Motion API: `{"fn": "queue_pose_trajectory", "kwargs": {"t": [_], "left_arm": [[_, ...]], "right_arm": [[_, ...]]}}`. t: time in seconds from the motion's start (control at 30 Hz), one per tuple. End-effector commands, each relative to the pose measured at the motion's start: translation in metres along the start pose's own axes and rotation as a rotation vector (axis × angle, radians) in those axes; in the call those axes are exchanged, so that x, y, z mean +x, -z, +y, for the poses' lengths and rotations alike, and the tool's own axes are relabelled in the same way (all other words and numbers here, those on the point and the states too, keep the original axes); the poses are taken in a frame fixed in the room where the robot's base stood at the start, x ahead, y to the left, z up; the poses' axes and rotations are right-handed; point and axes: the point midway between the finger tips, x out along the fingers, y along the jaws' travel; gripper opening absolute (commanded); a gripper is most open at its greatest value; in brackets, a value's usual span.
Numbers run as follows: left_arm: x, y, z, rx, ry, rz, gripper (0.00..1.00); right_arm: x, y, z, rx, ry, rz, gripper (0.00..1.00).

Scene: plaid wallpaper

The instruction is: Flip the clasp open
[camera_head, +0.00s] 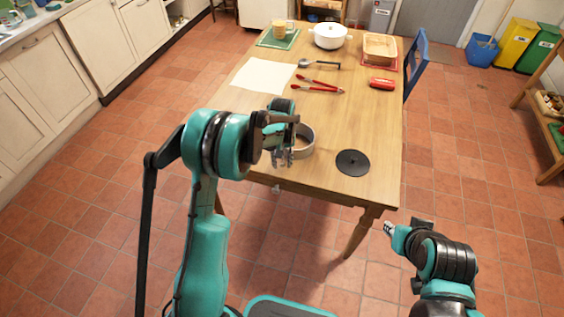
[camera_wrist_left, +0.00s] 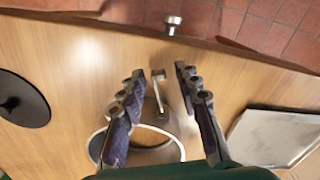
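A round metal ring (camera_head: 303,142), like a bottomless cake tin, stands near the front edge of the table; it also shows in the left wrist view (camera_wrist_left: 178,152). Its clasp, a thin metal lever (camera_wrist_left: 158,94), sticks out on the side facing the table's front edge. My left gripper (camera_head: 284,158) is over that side of the ring. In the left wrist view my left gripper (camera_wrist_left: 160,78) is open, with one finger on each side of the clasp and visible gaps. My right gripper (camera_head: 388,229) is off the table at the lower right, too small to read.
A black disc (camera_head: 352,162) lies to the right of the ring. Red tongs (camera_head: 318,86), a red-handled item (camera_head: 381,83), a ladle (camera_head: 318,64) and a pale sheet (camera_head: 263,76) lie farther back. A white pot (camera_head: 330,36) and a baking dish (camera_head: 380,47) stand at the far end.

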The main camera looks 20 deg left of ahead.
Motion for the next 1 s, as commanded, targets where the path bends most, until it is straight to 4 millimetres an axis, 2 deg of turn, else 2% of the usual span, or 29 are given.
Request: {"fn": "queue_pose_trajectory", "kwargs": {"t": [0.13, 0.2, 0.27, 0.67, 1.0], "left_arm": [[-0.001, 0.000, 0.000, 0.000, 0.000, 0.000, 0.33], [-0.001, 0.000, 0.000, 0.000, 0.000, 0.000, 0.14], [-0.001, 0.000, 0.000, 0.000, 0.000, 0.000, 0.00], [-0.001, 0.000, -0.002, 0.030, 0.000, 0.000, 0.00], [-0.001, 0.004, -0.013, 0.236, 0.000, 0.000, 0.00]], "right_arm": [[0.000, 0.000, 0.000, 0.000, 0.000, 0.000, 0.29], [0.000, 0.000, 0.000, 0.000, 0.000, 0.000, 0.29], [0.000, 0.000, 0.000, -0.001, 0.000, 0.000, 0.29], [0.000, 0.000, 0.000, -0.001, 0.000, 0.000, 0.29], [0.000, 0.000, 0.000, 0.000, 0.000, 0.000, 0.29]]}}
